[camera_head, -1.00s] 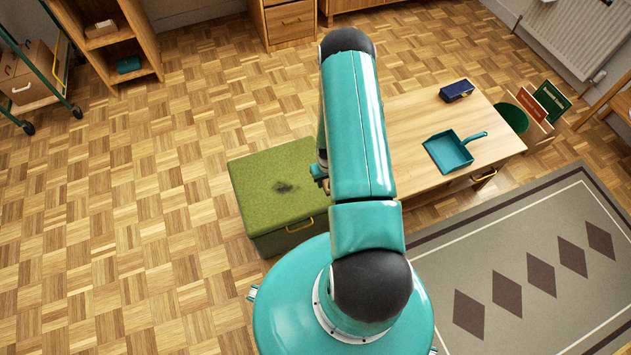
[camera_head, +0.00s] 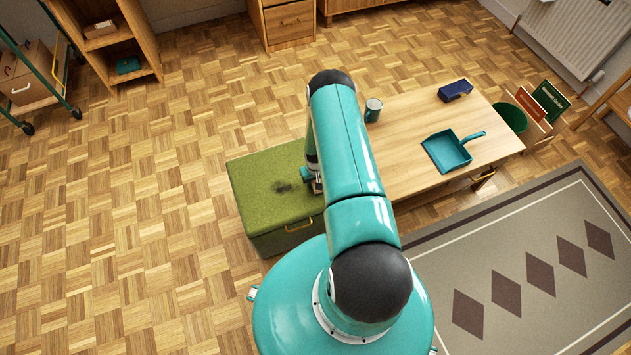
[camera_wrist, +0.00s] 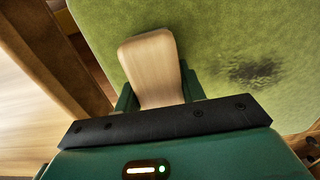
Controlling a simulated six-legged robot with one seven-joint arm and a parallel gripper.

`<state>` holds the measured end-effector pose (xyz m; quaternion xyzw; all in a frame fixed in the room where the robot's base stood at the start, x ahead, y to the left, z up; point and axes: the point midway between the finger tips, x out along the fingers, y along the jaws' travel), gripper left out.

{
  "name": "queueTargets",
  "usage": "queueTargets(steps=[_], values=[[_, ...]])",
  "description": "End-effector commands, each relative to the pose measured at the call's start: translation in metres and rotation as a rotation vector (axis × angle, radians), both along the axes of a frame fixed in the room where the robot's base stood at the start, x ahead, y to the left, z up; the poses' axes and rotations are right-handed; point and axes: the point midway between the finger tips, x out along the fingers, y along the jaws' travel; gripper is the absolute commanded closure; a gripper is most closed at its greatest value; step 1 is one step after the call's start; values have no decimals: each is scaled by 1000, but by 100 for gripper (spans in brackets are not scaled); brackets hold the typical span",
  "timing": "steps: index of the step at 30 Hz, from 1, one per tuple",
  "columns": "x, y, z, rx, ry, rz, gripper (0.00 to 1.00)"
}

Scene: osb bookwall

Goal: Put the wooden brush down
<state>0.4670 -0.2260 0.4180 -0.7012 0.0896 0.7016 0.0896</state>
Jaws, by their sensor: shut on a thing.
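The wooden brush (camera_wrist: 151,65) shows in the wrist view as a pale wooden block between the two green fingers of my gripper (camera_wrist: 156,98). My gripper is shut on it. The green upholstered box (camera_wrist: 225,40) fills the background behind the brush, with a dark smudge (camera_wrist: 253,72) to the right. In the head view my gripper (camera_head: 315,183) is over the right part of the green box (camera_head: 262,205), mostly hidden by my arm. I cannot tell whether the brush touches the box top. Its bristles are hidden.
A wooden table (camera_head: 415,125) stands right of the box, bearing a teal dustpan (camera_head: 448,152), a dark blue box (camera_head: 455,90) and a mug (camera_head: 373,110). A grey rug (camera_head: 480,235) lies in front. The parquet floor (camera_head: 120,220) to the left is clear.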

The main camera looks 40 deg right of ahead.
Motion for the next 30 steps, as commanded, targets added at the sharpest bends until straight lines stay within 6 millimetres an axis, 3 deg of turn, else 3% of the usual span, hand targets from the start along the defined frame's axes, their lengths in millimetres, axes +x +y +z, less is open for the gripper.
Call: queueTargets(steps=[3, 4, 7, 15, 20, 30], values=[[0, 0, -3, 0, 1, 0, 82], [0, 0, -3, 0, 1, 0, 56], [0, 0, -3, 0, 1, 0, 38], [0, 0, -2, 0, 1, 0, 38], [1, 0, 10, 0, -1, 0, 38], [1, -1, 73, -2, -3, 1, 38]])
